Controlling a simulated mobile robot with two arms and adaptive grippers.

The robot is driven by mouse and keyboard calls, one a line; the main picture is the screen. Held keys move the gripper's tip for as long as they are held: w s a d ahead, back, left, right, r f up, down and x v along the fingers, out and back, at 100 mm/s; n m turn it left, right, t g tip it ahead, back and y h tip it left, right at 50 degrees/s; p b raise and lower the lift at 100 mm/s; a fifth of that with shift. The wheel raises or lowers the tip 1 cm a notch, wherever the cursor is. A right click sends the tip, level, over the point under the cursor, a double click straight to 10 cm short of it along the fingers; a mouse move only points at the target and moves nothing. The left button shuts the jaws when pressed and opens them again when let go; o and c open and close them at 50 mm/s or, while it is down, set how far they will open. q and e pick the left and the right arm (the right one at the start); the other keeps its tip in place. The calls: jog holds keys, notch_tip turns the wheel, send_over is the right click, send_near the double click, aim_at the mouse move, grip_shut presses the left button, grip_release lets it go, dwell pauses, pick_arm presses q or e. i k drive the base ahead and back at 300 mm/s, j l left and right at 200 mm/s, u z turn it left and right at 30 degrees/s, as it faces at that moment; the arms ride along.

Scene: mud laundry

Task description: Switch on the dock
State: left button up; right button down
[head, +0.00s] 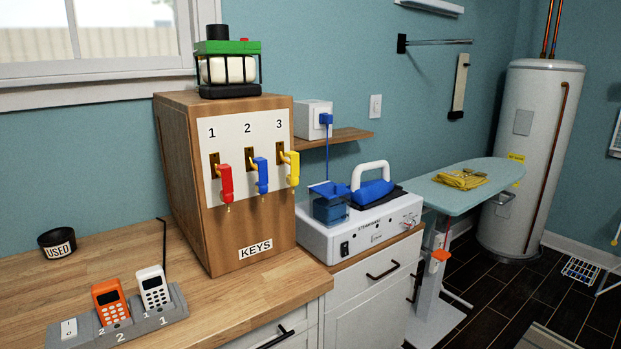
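The grey dock (146,325) lies on the wooden counter at the lower left of the head view. A white switch (69,329) sits at its left end; I cannot tell which way it is set. An orange handset (110,302) stands in the place marked 2. A black cable (164,245) rises behind the dock. Neither of my grippers is in view.
A wooden key cabinet (246,221) with red, blue and yellow keys stands right of the dock. A black bowl (57,242) marked USED sits behind it. Further right are a steam iron station (356,235) and an ironing board (440,193). The counter around the dock is mostly clear.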

aim_at(69, 329)
jog(key=u, duration=1.35)
